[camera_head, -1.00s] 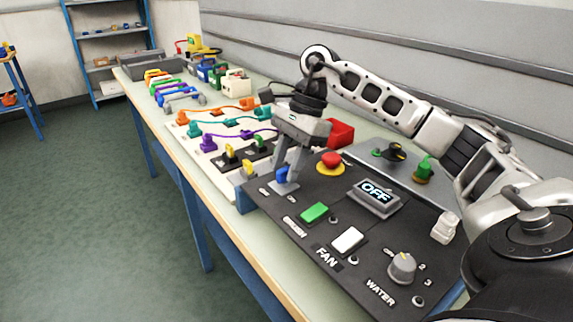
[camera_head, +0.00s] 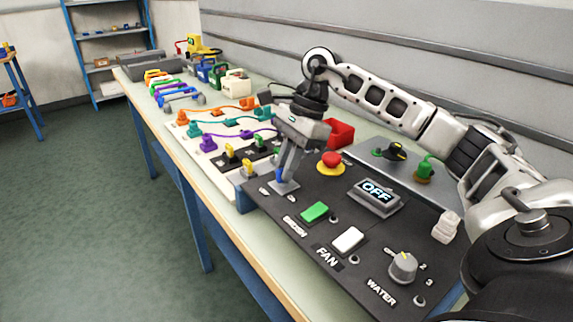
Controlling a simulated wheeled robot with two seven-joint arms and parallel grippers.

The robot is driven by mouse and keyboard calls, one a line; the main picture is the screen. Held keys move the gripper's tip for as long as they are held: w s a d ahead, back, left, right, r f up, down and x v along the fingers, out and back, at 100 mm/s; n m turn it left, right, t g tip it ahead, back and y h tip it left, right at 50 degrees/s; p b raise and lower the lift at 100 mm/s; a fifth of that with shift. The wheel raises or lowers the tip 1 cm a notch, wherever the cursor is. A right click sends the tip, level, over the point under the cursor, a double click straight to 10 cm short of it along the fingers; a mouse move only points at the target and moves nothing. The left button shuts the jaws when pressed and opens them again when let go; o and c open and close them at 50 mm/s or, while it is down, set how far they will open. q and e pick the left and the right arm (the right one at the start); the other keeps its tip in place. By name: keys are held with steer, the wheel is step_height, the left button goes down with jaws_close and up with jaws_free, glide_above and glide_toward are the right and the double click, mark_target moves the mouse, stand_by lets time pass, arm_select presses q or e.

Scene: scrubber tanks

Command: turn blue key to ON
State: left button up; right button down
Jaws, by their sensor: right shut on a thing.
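The blue key (camera_head: 280,175) stands in its plate at the far left corner of the black control panel (camera_head: 300,241). My right gripper (camera_head: 285,178) points down over it with its fingers shut on the key, which they partly hide. The small labels beside the key are too small to read. My left gripper is not in view.
The panel also bears a red button (camera_head: 331,160), a green switch (camera_head: 315,212), a white switch (camera_head: 348,240) and a knob (camera_head: 403,267). A red bin (camera_head: 340,133) stands behind. Coloured plugs and cables lie further left.

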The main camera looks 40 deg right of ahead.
steer(key=m+t+b, duration=0.1)
steer(key=m, duration=0.2)
steer(key=shift+s+f+h, duration=0.1)
steer(key=shift+h, duration=0.2)
steer(key=shift+m+t+b, duration=0.35)
steer(key=shift+m+t, duration=0.05)
steer(key=shift+m, duration=0.6)
steer(key=m+t+h, duration=0.1)
steer(key=m, duration=0.2)
steer(key=shift+s+a+b, duration=0.1)
steer(key=shift+b, duration=0.2)
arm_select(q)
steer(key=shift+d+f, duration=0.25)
arm_select(e)
steer(key=shift+m+t+h, duration=0.3)
steer(key=shift+m+h, duration=0.2)
steer(key=shift+m, duration=0.8)
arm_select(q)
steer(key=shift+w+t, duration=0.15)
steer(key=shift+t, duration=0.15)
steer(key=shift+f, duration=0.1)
arm_select(e)
steer(key=c, duration=1.4)
jaws_free()
steer(key=shift+c, duration=0.2)
steer(key=shift+r, duration=0.2)
